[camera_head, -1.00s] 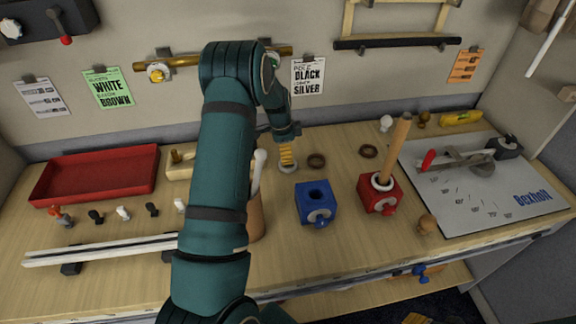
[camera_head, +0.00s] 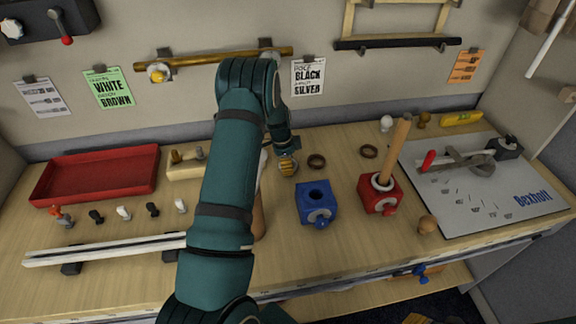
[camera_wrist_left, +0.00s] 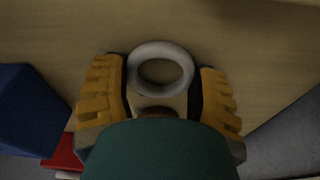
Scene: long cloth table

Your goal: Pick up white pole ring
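In the left wrist view, a white ring (camera_wrist_left: 134,68) lies flat on the wood between the yellow fingers of this gripper (camera_wrist_left: 162,72). The fingers are spread, one on each side of the ring and close to it; I cannot tell whether they touch it. In the head view the gripper hides the ring. My right gripper is not in view.
A red block (camera_head: 380,201) holds a wooden pole (camera_head: 396,145). A red tray (camera_head: 97,176) and several small pegs are on the left; a white board (camera_head: 480,205) is on the right.

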